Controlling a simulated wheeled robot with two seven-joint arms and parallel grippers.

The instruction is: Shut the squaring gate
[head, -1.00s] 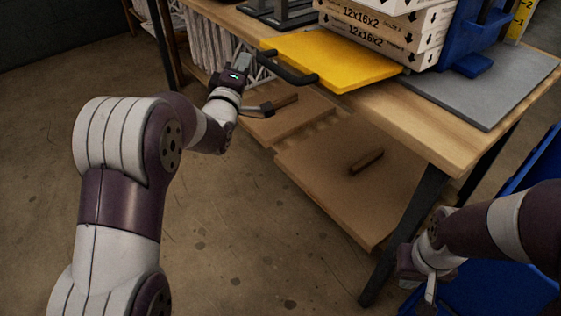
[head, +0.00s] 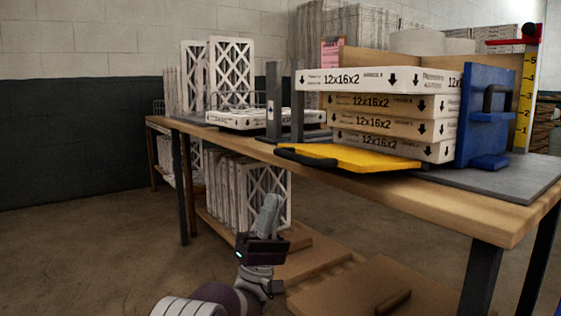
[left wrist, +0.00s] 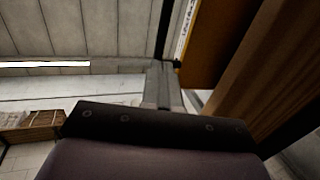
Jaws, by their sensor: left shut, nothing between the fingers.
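The yellow squaring gate (head: 365,158) lies flat and open at the table's front edge, in front of a stack of boxed filters (head: 390,128). Its black handle (head: 306,158) points left. My left gripper (head: 270,203) is shut and empty, pointing up, in front of the table and below the handle's level, apart from it. In the left wrist view, the shut fingers (left wrist: 162,85) point up beside an orange-yellow surface (left wrist: 215,40), likely the gate's underside. My right gripper is out of view.
A blue upright plate (head: 488,115) with a black handle stands right of the stack on a grey mat (head: 510,183). The wooden table edge (head: 450,219) is close on the right. A lower shelf (head: 345,295) holds more filters (head: 235,190). Floor at left is clear.

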